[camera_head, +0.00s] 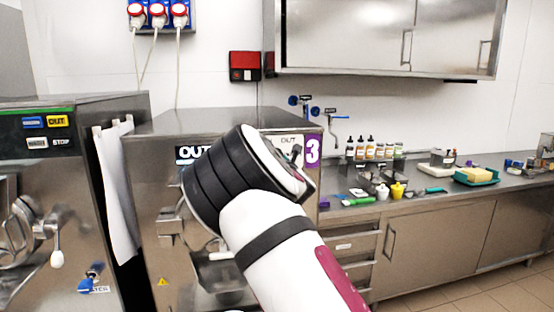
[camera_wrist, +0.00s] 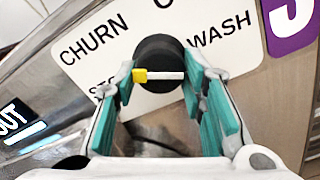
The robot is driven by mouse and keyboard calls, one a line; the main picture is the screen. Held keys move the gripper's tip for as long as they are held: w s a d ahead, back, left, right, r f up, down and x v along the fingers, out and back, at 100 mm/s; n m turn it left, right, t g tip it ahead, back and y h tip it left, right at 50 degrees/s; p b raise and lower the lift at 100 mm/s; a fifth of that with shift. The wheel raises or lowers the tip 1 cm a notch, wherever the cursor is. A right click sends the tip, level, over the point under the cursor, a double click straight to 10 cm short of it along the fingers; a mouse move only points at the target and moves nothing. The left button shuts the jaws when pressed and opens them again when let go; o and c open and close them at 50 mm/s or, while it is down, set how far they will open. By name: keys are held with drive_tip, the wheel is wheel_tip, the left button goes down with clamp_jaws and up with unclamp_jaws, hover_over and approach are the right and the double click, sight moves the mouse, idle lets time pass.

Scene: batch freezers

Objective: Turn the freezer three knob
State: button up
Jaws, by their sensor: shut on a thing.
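Freezer three (camera_head: 160,145) is the metal machine in the middle of the head view, with a purple "3" label (camera_head: 312,150). My arm covers its knob and my gripper there. In the wrist view the round black knob (camera_wrist: 159,46) sits on a white plate (camera_wrist: 120,45) with CHURN at left, WASH at right and a partly hidden word below CHURN. The knob's white bar has a yellow end, which points left in the picture. My gripper (camera_wrist: 159,77) has its teal-padded fingers on either side of the knob and is shut on it.
Another freezer (camera_head: 75,125) with a lever stands at left, a white cloth (camera_head: 117,190) hanging between the two machines. At right, a metal counter (camera_head: 430,205) holds bottles and small items. A wall cabinet (camera_head: 350,40) hangs above. Tiled floor shows at lower right.

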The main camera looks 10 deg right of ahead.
drive_tip(key=n+p, duration=0.1)
drive_tip(key=n, duration=0.4)
drive_tip(key=shift+f+n, duration=0.1)
drive_tip(key=shift+n, duration=0.2)
drive_tip(key=shift+d, duration=0.1)
idle(0.3)
drive_tip(key=o, duration=1.1)
drive_tip(key=s, duration=1.2)
